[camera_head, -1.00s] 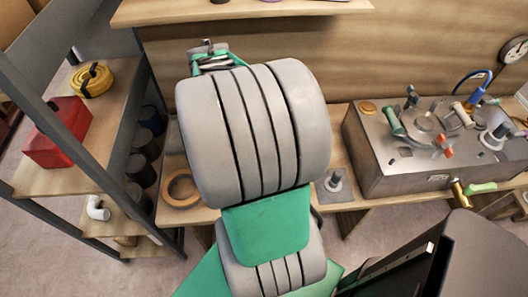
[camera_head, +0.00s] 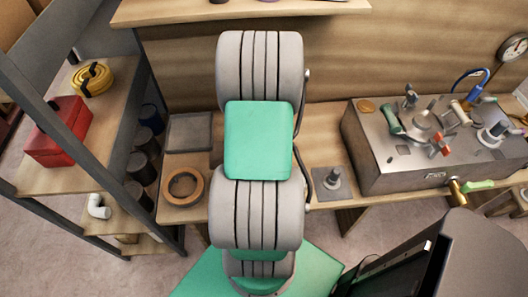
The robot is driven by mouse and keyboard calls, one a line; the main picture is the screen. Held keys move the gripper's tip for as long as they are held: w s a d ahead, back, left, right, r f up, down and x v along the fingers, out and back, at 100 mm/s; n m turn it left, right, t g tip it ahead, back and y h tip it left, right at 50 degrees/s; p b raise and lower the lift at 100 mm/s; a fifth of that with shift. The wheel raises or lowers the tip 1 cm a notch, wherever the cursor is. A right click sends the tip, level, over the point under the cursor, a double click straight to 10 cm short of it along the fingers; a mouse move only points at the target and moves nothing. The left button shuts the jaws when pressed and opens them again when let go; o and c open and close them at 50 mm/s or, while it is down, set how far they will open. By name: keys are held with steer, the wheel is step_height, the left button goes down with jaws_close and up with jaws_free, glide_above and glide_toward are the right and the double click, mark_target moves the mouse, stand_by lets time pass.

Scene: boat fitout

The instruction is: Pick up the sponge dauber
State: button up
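I cannot make out a sponge dauber for certain in the head view. My grey and green arm fills the middle of the picture and covers part of the bench (camera_head: 330,123). My gripper is not in view; it is hidden behind or below the arm, so its state and anything in it cannot be seen.
A metal unit (camera_head: 430,182) with several valves and handles stands on the bench at right. A brown ring (camera_head: 182,200), a dark square tray (camera_head: 190,147) and a grey plate with a post (camera_head: 333,178) lie near the arm. Left shelving holds a red box (camera_head: 58,147) and yellow hose coil (camera_head: 92,79).

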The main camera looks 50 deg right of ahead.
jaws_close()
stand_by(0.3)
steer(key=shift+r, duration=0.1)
